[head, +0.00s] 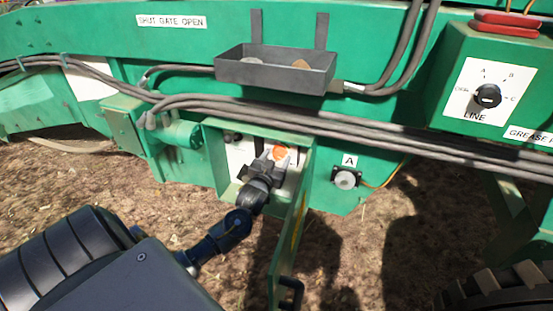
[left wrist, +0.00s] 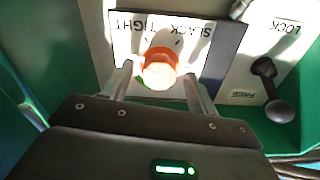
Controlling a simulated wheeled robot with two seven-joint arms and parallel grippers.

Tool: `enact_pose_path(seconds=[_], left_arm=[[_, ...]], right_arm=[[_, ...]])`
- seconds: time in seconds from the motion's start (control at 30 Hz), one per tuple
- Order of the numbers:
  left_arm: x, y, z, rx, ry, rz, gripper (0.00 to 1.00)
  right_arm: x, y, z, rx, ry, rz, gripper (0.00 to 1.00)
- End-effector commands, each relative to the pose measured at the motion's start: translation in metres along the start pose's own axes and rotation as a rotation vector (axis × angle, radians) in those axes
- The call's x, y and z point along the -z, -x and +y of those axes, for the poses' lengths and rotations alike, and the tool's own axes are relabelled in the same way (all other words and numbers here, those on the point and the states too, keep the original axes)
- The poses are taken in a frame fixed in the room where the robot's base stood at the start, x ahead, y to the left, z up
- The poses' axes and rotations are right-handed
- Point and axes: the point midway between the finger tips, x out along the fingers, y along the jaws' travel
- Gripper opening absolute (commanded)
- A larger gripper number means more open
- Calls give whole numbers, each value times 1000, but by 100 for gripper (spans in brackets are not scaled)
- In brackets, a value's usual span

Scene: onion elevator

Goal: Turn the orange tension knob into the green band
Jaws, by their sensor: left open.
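The orange tension knob (head: 280,153) sits on a white panel inside an open green box on the machine's side. In the left wrist view the knob (left wrist: 159,69) stands out from a label (left wrist: 190,35) reading TIGHT and SLACK, upside down. A bit of green shows beside the knob's lower left edge; the rest of the band is hidden. My left gripper (head: 272,158) is open, with its fingers (left wrist: 160,90) on either side of the knob. I cannot tell whether they touch it. My right gripper is not in view.
A black lever (left wrist: 270,80) marked LOCK stands right of the knob in the left wrist view. The box's open green door (head: 290,235) hangs right of my wrist. Hoses (head: 350,130) and a dark tray (head: 275,72) lie above the box.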

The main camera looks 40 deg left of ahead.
Motion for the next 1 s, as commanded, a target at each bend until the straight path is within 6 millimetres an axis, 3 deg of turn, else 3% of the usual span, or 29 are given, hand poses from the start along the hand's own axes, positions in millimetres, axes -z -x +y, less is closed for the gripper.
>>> enact_pose_path(seconds=[0.37,0.7,1.0], left_arm=[[0,-6,0,-1,-1,0,59],[0,-5,0,-1,0,0,14],[1,-5,0,0,39,-1,14]], right_arm=[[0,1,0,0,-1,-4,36],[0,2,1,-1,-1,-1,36],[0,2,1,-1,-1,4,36]])
